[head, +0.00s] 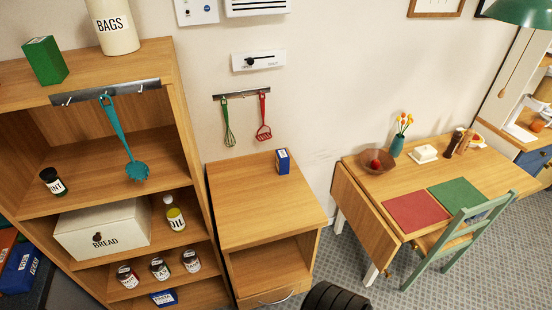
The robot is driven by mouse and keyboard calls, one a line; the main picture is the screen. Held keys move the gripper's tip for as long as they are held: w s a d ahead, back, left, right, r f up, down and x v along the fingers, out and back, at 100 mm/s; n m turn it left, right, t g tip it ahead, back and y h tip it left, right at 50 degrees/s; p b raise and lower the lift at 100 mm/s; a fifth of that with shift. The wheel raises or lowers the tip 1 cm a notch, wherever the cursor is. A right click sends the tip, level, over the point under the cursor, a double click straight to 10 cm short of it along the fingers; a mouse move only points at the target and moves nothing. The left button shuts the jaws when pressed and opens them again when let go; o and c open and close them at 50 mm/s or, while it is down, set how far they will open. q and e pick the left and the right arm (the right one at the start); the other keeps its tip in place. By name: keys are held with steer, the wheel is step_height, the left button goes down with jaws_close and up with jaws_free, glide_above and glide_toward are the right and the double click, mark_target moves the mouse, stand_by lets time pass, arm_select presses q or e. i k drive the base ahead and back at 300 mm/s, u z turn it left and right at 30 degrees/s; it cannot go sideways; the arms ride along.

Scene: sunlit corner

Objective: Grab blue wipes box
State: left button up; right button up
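A small upright blue box (283,161) stands at the back right of the wooden cabinet top. It has a white label too small to read, so I cannot tell for sure that it is the wipes box. Another blue box (164,298) lies on the lowest visible shelf at the left, partly cut by the picture's bottom edge. Neither of my grippers shows in the head view. A dark ribbed shape at the bottom edge shows no fingers.
The wooden cabinet top (255,203) is otherwise clear. A utensil rail (241,95) with a green whisk and a red masher hangs above it. A shelf unit (170,75) stands at left. At right are a drop-leaf table (375,190) and a green chair (452,238).

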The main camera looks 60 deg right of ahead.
mark_target(282, 160)
steer(key=z, duration=0.5)
steer(key=i, duration=0.6)
steer(key=z, duration=0.7)
